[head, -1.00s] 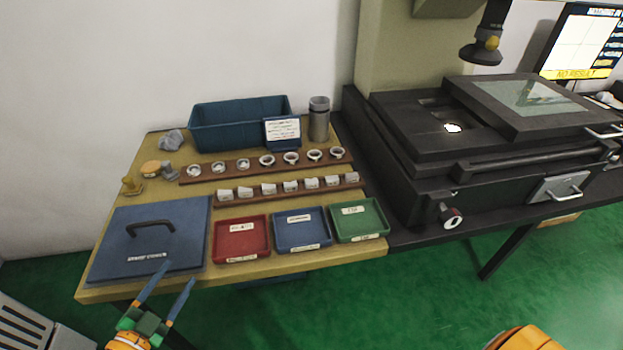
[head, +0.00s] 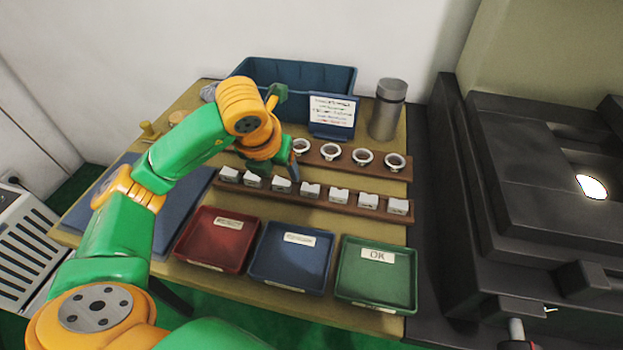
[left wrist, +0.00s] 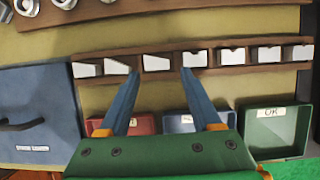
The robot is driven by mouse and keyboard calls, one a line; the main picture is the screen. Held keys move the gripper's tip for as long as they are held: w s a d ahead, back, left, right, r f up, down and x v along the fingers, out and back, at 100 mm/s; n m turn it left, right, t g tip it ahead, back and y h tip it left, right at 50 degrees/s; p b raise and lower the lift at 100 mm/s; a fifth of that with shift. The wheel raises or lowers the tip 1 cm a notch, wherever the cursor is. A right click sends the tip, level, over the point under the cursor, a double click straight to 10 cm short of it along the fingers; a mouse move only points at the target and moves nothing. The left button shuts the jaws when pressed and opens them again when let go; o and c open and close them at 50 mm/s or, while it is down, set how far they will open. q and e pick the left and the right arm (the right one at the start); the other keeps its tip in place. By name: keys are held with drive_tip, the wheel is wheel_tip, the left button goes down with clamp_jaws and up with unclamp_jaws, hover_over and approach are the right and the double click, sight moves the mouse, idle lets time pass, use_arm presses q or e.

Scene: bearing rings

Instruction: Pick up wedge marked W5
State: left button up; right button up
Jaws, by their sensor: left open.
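A row of several small white wedges sits on the front brown wooden rail (head: 240,183), and no W5 marking can be read on any of them. The fifth wedge from the left (head: 339,195) also shows in the left wrist view (left wrist: 232,56). My left gripper is open and empty in the left wrist view (left wrist: 160,72). Its two blue fingertips point at the rail around the third wedge from the left (left wrist: 156,62), apart from it as far as I can tell. In the head view my left wrist hides most of the gripper. My right gripper is not in view.
Bearing rings (head: 362,157) stand on the rear rail. Red (head: 190,250), blue (head: 262,275) and green (head: 350,285) trays lie in front of the wedges. A blue bin (head: 330,75), a sign (head: 332,112) and a grey canister (head: 388,108) stand behind. A dark machine (head: 540,190) borders the right.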

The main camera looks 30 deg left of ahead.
sight(281, 183)
use_arm(q)
drive_tip(key=x, duration=0.4)
drive_tip(key=shift+s+a+f, duration=0.15)
drive_tip(key=shift+a+f, duration=0.2)
drive_tip(key=shift+f, duration=0.1)
drive_tip(key=shift+w+f, duration=0.25)
drive_tip(key=shift+f, duration=0.1)
drive_tip(key=shift+r, duration=0.1)
clamp_jaws()
